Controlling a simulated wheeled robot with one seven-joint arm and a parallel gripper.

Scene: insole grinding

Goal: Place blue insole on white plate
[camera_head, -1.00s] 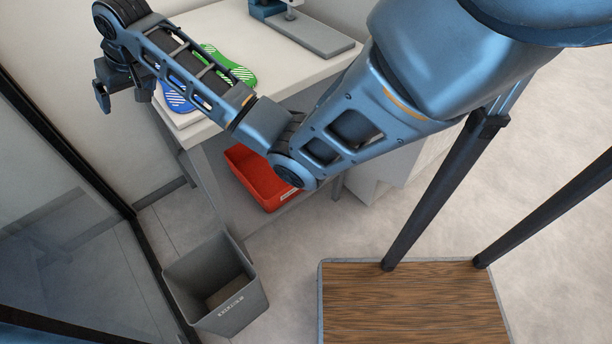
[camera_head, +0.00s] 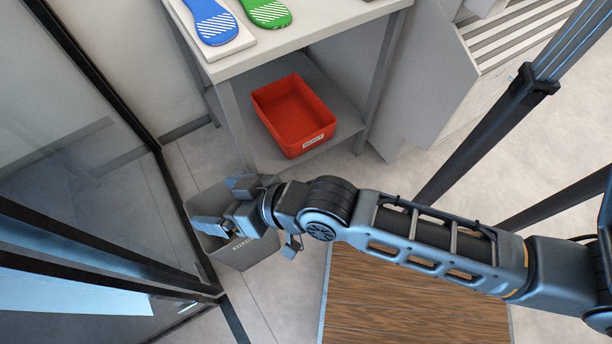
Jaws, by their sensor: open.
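The blue insole (camera_head: 212,22) has white stripes on its near end. It lies on the white plate (camera_head: 243,40) at the near left corner of the table, its far end cut off by the top of the picture. My gripper (camera_head: 242,214) is open, well away from the plate, lower in the picture and in front of the grey bin. Its fingers are only partly clear against the bin. I see nothing held in it.
A green insole (camera_head: 268,12) lies on the table (camera_head: 300,30), right of the plate. A red crate (camera_head: 292,115) stands on the shelf below. The grey bin (camera_head: 255,254) is partly hidden by my gripper. A dark-framed glass panel (camera_head: 90,185) stands at left.

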